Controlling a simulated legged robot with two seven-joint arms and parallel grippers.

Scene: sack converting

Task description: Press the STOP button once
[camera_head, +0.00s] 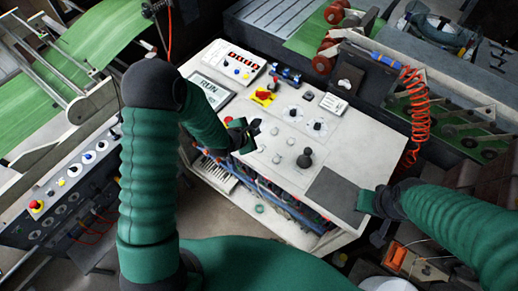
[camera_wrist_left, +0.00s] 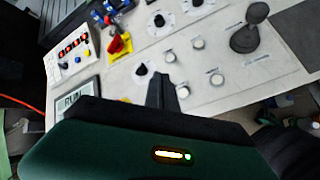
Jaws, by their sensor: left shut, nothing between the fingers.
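The control panel (camera_head: 335,140) is a pale slanted top with several small round white buttons (camera_head: 290,141). The same buttons show in the left wrist view, one (camera_wrist_left: 183,92) just right of my fingertips and others (camera_wrist_left: 217,78) farther right. Their labels are too small to read, so I cannot tell which one is STOP. My left gripper (camera_head: 250,130) is shut and empty, low over the panel left of the buttons. In the left wrist view its dark fingers (camera_wrist_left: 161,88) point at the panel; contact cannot be told. My right gripper (camera_head: 367,201) is by the dark pad, its fingers unclear.
A black joystick (camera_head: 305,157) stands near the buttons. A red knob on a yellow plate (camera_wrist_left: 118,45), a RUN screen (camera_head: 211,91) and a red-digit display box (camera_head: 232,62) lie farther back. A coiled orange hose (camera_head: 417,105) hangs at right. The dark pad (camera_head: 335,195) is bare.

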